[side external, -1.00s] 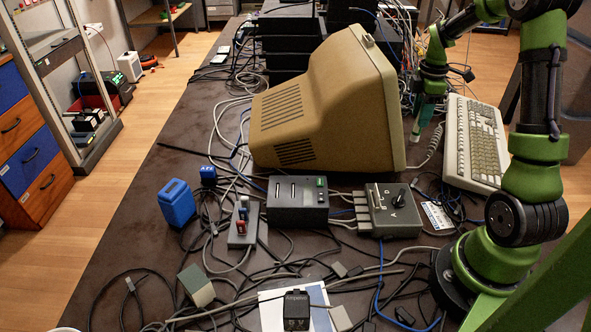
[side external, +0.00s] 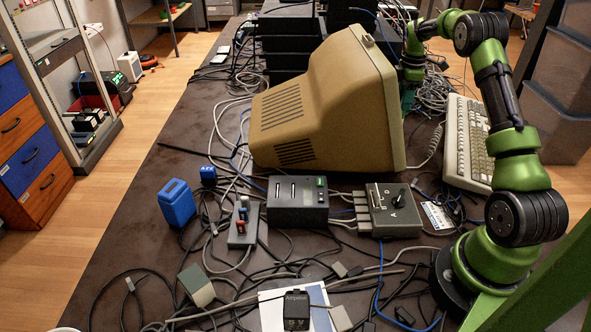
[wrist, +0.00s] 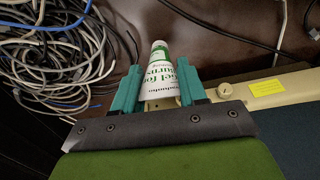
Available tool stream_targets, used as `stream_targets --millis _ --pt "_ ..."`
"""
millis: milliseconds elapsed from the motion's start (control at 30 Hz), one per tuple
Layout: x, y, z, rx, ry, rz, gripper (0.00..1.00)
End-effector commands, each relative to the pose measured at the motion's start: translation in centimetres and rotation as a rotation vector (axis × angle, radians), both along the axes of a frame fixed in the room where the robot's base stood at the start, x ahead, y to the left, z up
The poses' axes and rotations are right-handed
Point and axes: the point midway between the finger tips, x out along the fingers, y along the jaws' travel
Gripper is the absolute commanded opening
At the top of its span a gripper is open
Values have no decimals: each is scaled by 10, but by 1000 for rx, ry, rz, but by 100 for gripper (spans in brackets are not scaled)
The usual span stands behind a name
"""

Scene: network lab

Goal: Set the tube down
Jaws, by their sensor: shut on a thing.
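The tube (wrist: 160,78) is white with green lettering that reads in part "gel for burns". In the wrist view it lies between the two teal fingers of my gripper (wrist: 158,70), which are shut on it. Its far end points past the fingertips over the dark tabletop (wrist: 205,42). In the side view my gripper (side external: 408,103) is behind the right edge of the beige monitor (side external: 335,105), and the tube is hidden there. I cannot tell whether the tube touches the table.
A bundle of grey, white and blue cables (wrist: 55,55) lies left of the gripper in the wrist view. The monitor's edge with a yellow label (wrist: 267,88) is close on the right. A keyboard (side external: 465,140) lies right of the monitor. Bare tabletop shows ahead of the tube.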

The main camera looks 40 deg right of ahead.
Motion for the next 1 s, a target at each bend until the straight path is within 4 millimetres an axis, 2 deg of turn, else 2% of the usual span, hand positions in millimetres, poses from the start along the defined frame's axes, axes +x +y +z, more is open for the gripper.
stream_targets --millis 100,467,500,633,667,1000 --pt "0 0 -15 0 0 1 0" --pt "0 0 -20 -1 -1 1 0" --pt "0 0 -20 -1 -1 1 45" --pt "0 0 -20 -1 -1 1 64" --pt "0 0 -20 -1 -1 1 67" --pt "1 0 -15 -3 -3 1 67"
